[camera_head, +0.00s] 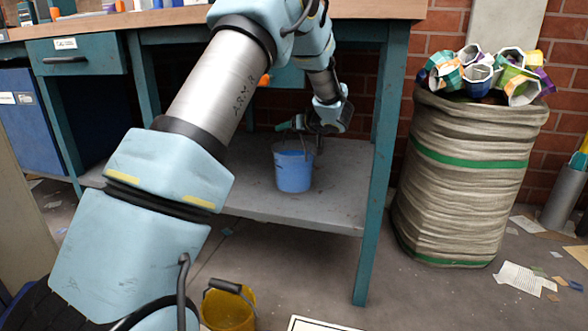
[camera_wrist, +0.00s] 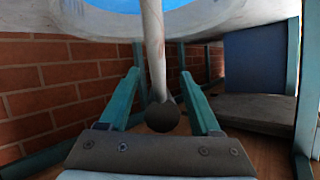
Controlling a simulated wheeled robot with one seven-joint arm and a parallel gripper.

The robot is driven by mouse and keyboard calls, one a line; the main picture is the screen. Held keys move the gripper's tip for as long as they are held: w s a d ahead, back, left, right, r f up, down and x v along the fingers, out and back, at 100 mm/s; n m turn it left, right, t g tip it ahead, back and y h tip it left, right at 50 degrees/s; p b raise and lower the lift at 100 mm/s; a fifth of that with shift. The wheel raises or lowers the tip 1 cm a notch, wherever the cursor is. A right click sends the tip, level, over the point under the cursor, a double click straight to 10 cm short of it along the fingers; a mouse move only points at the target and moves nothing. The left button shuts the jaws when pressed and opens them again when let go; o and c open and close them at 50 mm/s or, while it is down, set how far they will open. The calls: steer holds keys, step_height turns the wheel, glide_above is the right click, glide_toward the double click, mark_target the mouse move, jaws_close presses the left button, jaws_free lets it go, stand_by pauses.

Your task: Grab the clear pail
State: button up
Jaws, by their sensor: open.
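A blue pail (camera_head: 293,170) stands upright on the grey lower shelf under the workbench. I see no plainly colourless pail, and I cannot tell whether the blue one is see-through. My gripper (camera_head: 301,133) is right above its rim, with the arm reaching in under the bench top. In the wrist view my gripper (camera_wrist: 158,78) is open. A pale rod ending in a dark round piece (camera_wrist: 163,117) shows between the two teal fingers; it looks like the pail's handle and grip. A blue patch (camera_wrist: 125,5) at the top edge looks like part of the pail.
A yellow pail (camera_head: 228,307) with a dark grip stands on the floor at the front. The shelf (camera_head: 335,190) is bare around the blue pail. A bench leg (camera_head: 378,200) is to its right. A large sack (camera_head: 465,175) of colourful pieces stands farther right.

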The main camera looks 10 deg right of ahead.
steer(key=shift+w+a, duration=0.1)
steer(key=shift+w, duration=0.15)
steer(key=shift+c, duration=0.3)
jaws_close()
steer(key=shift+f, duration=0.1)
stand_by(0.8)
steer(key=shift+r, duration=0.2)
